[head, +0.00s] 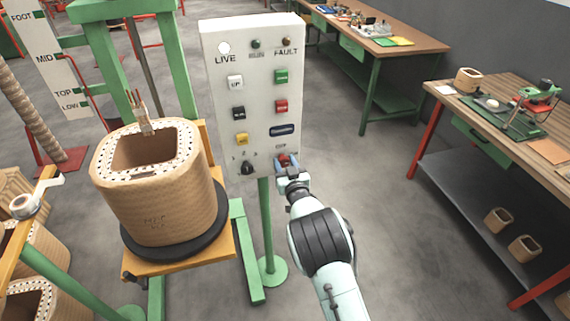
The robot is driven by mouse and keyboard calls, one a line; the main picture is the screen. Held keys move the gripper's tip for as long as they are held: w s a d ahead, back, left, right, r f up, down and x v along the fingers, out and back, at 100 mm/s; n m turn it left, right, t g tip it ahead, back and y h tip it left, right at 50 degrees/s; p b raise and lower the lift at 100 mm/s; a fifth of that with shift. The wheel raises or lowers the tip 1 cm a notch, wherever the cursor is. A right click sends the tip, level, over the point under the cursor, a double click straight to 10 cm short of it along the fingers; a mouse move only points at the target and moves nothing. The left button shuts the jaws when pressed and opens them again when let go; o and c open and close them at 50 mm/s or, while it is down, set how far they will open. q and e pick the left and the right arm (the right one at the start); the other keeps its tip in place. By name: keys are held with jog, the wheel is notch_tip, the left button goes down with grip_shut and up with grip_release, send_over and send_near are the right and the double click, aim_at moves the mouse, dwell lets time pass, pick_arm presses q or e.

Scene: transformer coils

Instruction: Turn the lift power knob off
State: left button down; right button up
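A white control panel (259,90) stands on a green post in the middle of the head view. A black rotary knob (248,168) sits at its lower left, with small marks above it too small to read. A red control (284,159) is at the lower right of the panel. My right gripper (288,165) is right at this red control and partly covers it; whether it touches or grips it I cannot tell. The black knob is to the left of the gripper, apart from it. The lamp marked LIVE (224,48) looks bright white; the FAULT lamp (286,42) looks dull brown. My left gripper is not in view.
A tan wound coil (160,205) stands on a black disc on an orange-and-green lift left of the panel. More coils (40,245) are at the lower left. Workbenches (550,150) stand at the right and back. Grey floor between panel and benches is clear.

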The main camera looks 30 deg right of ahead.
jog(key=n+b, duration=0.2)
jog(key=b, duration=0.1)
jog(key=shift+f+n+b, duration=0.1)
jog(key=shift+n+b, duration=0.2)
jog(key=shift+n, duration=0.1)
jog(key=shift+a+n+b, duration=0.1)
jog(key=shift+n+b, duration=0.55)
jog(key=shift+n, duration=0.35)
jog(key=n+b, duration=0.1)
jog(key=n, duration=0.1)
jog(key=shift+n, duration=0.3)
jog(key=n+b, duration=0.1)
jog(key=n, duration=0.2)
jog(key=shift+a+n, duration=0.1)
jog(key=shift+n, duration=0.2)
jog(key=n, duration=0.2)
jog(key=shift+n+b, duration=0.3)
jog(key=shift+n, duration=0.1)
jog(key=n, duration=0.4)
jog(key=shift+f, duration=0.1)
jog(key=shift+n, duration=0.3)
